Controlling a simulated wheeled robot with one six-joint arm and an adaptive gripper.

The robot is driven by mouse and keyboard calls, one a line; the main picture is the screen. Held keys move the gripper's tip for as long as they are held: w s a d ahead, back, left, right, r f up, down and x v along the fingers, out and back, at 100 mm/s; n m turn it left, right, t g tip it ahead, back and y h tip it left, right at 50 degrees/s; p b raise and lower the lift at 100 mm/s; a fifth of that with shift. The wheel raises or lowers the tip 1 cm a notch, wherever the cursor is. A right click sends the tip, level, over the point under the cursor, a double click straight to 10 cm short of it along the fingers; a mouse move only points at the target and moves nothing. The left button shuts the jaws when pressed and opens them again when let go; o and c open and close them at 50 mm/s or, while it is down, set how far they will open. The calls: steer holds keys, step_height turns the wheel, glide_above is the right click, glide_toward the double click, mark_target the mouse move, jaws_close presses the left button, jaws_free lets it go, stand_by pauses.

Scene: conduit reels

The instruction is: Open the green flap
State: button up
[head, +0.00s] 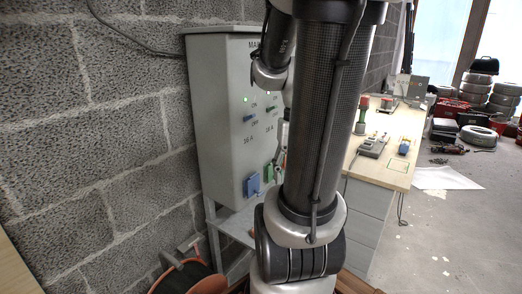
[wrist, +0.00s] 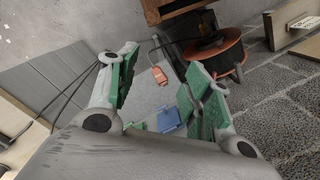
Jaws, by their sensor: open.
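The green flap (head: 268,173) is on the lower front of the grey cabinet (head: 222,120), just right of a blue flap (head: 253,185). My own arm stands close to its right side in the head view. Whether a finger touches the flap cannot be told. In the head view most of my gripper is hidden behind my arm.
An orange cable reel (wrist: 222,58) stands below the cabinet by the block wall (head: 90,130). An orange connector (wrist: 158,75) lies near it. A workbench (head: 397,170) with devices stands to the right. Open floor (head: 460,230) lies beyond it.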

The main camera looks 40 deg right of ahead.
steer(key=w+a+r+n+t+h, duration=0.1)
steer(key=w+a+r+n+t, duration=0.2)
steer(key=a+r+n, duration=0.2)
steer(key=shift+a+r+t+h, duration=0.3)
steer(key=shift+a+r+t, duration=0.1)
steer(key=shift+a+r, duration=0.9)
steer(key=shift+w+d, duration=0.1)
